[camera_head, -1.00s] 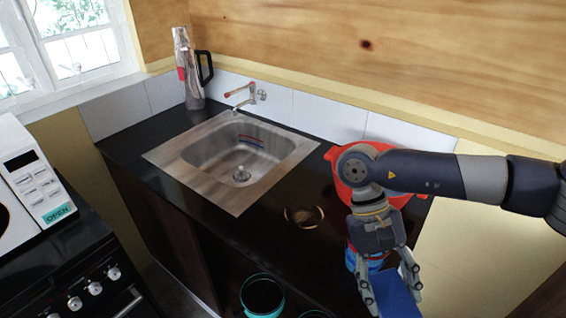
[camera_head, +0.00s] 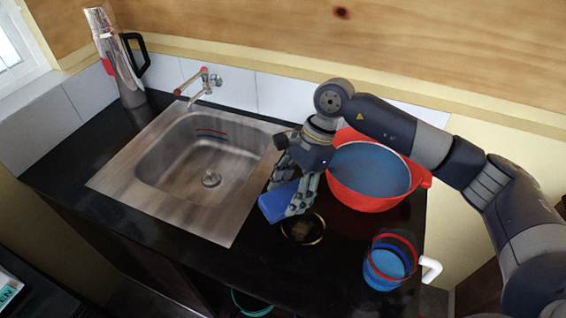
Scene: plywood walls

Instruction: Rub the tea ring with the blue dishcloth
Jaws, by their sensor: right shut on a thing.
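The tea ring (camera_head: 303,229) is a brownish round mark on the black countertop, right of the sink. My right gripper (camera_head: 288,205) is shut on the blue dishcloth (camera_head: 271,206), which shows as a folded blue block. The gripper and cloth are just left of and above the ring in the picture. I cannot tell whether the cloth touches the counter. My left gripper is not in view.
A red bowl (camera_head: 372,204) with a blue inside stands close right of my right gripper. A blue and red mug (camera_head: 384,275) with a white handle is at the front right. The sink (camera_head: 140,190), tap (camera_head: 205,84) and steel flask (camera_head: 121,70) are left.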

